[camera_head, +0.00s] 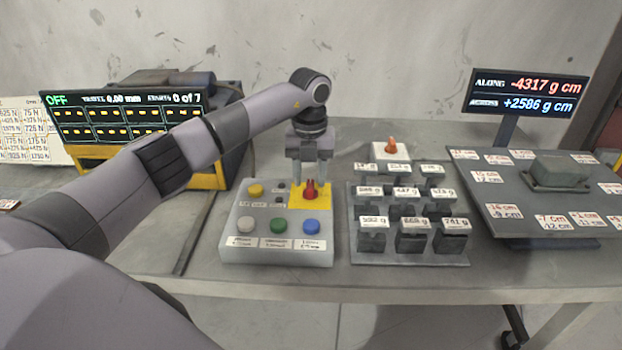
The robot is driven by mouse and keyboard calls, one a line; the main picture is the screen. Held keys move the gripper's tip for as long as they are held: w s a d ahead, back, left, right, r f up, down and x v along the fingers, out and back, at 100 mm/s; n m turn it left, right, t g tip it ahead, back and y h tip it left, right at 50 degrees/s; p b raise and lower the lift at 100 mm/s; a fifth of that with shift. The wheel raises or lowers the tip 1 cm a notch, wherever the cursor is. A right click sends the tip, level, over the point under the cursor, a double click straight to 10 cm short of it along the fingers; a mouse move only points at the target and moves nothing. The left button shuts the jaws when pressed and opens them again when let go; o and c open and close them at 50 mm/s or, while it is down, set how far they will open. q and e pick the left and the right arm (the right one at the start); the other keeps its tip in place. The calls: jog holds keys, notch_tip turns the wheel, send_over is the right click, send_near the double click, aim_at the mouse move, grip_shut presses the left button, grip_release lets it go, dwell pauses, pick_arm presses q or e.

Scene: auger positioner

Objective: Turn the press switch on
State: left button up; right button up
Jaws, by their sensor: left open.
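A grey control box (232,222) stands on the table. At its back right is a red switch knob (310,192) on a yellow plate (296,202). The box also carries a yellow button (256,190) and, in front, white, green and blue buttons. My left gripper (309,180) points down right at the red knob, with its open fingers one on each side of it. I cannot tell whether the fingers touch the knob. A display (125,115) at the left reads OFF. My right gripper is not in view.
A rack (408,258) of labelled dark weights stands right of the box. Behind it is an orange knob on a white block (391,151). A grey tilted board (520,222) with labels and a lit readout (526,94) are at the right. The table's front strip is clear.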

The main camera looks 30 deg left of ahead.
pick_arm(q)
jog(key=shift+f, duration=0.85)
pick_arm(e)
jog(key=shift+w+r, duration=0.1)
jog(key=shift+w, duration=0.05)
pick_arm(q)
grip_shut()
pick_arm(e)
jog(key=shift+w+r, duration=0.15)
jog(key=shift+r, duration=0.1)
